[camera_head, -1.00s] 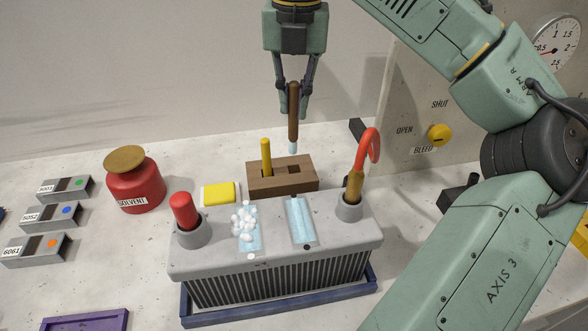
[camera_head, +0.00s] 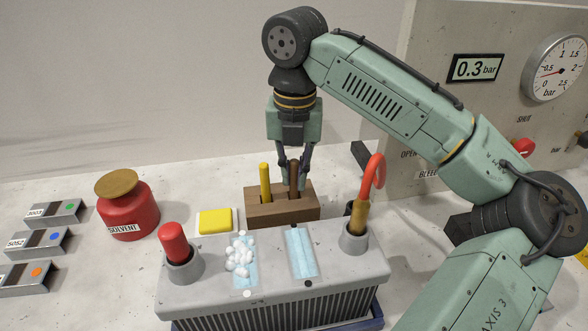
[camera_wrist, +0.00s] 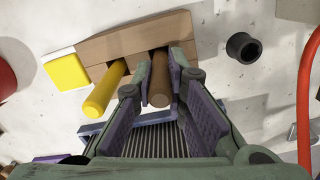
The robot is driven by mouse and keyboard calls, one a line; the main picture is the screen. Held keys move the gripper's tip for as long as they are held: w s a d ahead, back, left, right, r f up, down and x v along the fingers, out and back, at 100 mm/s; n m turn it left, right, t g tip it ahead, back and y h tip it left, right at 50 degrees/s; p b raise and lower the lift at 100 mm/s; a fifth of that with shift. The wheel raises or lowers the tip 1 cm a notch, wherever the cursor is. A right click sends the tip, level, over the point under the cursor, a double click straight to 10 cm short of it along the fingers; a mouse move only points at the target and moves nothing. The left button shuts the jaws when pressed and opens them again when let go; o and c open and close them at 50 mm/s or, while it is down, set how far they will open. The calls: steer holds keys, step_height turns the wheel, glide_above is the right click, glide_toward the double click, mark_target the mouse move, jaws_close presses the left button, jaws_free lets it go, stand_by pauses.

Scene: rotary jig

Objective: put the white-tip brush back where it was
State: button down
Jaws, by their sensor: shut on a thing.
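The brown-handled brush (camera_head: 294,175) stands upright at the right slot of the wooden block (camera_head: 262,212), its tip hidden inside the block. My gripper (camera_head: 295,176) is shut on its handle, just above the block. In the wrist view the brown handle (camera_wrist: 160,80) shows between the fingers of my gripper (camera_wrist: 160,92). A yellow-handled brush (camera_head: 265,180) stands in the block's left slot, and it also shows in the wrist view (camera_wrist: 104,90).
A grey battery-like case (camera_head: 200,293) with a red-capped post (camera_head: 173,243) and a red cable (camera_head: 376,172) stands in front. A yellow sponge (camera_head: 215,221) and a red solvent can (camera_head: 127,212) are at left. A dark cup (camera_wrist: 243,47) stands right of the block.

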steer(key=shift+f, duration=0.1)
steer(key=c, duration=1.6)
jaws_free()
steer(key=r, duration=1.2)
steer(key=shift+s+r+p, duration=0.15)
steer(key=shift+s+p, duration=0.05)
steer(key=shift+p, duration=0.1)
